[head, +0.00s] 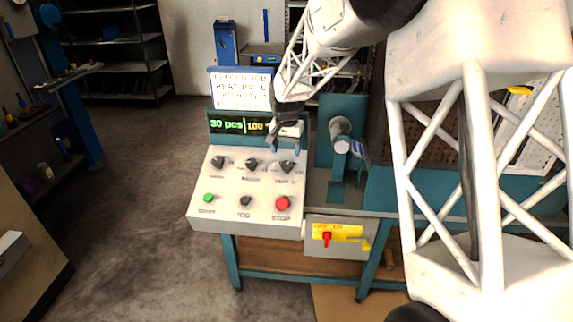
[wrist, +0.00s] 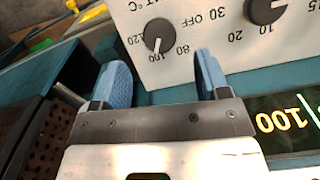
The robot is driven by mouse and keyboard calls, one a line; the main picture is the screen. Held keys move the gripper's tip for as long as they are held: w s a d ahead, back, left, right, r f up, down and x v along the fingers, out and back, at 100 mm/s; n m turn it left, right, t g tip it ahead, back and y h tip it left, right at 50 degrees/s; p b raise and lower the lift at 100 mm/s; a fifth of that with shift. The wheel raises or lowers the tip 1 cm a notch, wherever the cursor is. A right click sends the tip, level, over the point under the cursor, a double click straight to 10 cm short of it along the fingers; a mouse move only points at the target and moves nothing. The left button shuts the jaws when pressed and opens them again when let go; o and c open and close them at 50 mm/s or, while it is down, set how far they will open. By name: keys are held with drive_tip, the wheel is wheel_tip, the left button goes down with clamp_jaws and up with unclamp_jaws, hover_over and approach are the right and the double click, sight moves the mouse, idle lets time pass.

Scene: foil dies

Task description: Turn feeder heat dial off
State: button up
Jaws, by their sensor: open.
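The control panel (head: 235,195) carries three black dials in a row. The right dial (head: 287,167) in the head view matches the dial at the left of the wrist view (wrist: 158,38), which has °C lettering and 80, 100, 120 and OFF around it; I take it as the feeder heat dial. Its white pointer line faces down in the wrist picture, toward 100. My gripper (wrist: 160,78) is open and empty, its two blue fingers apart, just short of the dial and not visibly touching it. In the head view my gripper (head: 285,142) hangs over the panel's upper right.
The middle dial (wrist: 264,10) stands close beside. A lit display (head: 245,126) reading 30 pcs and 100 sits behind the dials. Green, black and red buttons (head: 282,203) line the front. A press-like mechanism (head: 340,135) stands right, above a yellow plate with a red lever (head: 327,239).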

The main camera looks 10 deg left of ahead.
sight(286, 164)
drive_tip(key=shift+f, duration=3.2)
drive_tip(key=c, duration=0.9)
